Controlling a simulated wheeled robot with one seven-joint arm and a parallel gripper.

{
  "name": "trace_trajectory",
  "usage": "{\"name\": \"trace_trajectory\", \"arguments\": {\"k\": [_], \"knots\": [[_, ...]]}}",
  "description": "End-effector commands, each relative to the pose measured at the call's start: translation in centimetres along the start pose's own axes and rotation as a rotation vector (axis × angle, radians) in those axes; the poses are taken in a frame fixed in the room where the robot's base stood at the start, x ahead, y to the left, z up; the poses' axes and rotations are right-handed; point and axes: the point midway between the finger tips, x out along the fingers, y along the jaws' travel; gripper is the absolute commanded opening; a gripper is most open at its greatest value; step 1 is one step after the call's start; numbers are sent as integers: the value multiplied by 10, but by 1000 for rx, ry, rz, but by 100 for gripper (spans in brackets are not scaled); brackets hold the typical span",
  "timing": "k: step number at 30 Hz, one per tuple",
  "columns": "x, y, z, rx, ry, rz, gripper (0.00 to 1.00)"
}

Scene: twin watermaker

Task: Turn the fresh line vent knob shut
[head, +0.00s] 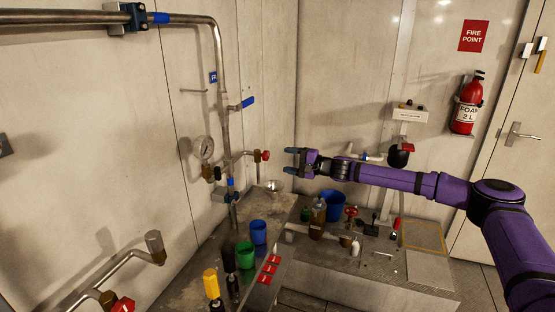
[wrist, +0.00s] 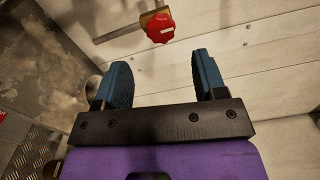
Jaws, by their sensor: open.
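A red knob (head: 262,156) sits on a short brass-ended branch off the vertical wall pipe with blue bands, near a round gauge. It looks like the vent knob, though I cannot read a label on it. My gripper (head: 290,160) is open and empty, to the right of the knob in the head view. In the wrist view its two blue fingers (wrist: 162,65) are apart, and no contact with the knob shows.
The gauge (head: 207,148) and a blue-handled lever (head: 247,102) are on the same pipe. Another red knob (head: 123,305) is at lower left. The air around my gripper looks clear.

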Motion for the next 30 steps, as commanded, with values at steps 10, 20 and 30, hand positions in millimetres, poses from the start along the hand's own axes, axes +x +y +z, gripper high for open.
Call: {"name": "trace_trajectory", "arguments": {"k": [10, 20, 30], "knots": [[-25, 0, 0, 0, -1, 0, 65], [-23, -1, 4, -8, -8, 8, 65], [0, -6, 79, -180, -175, 213, 65]]}}
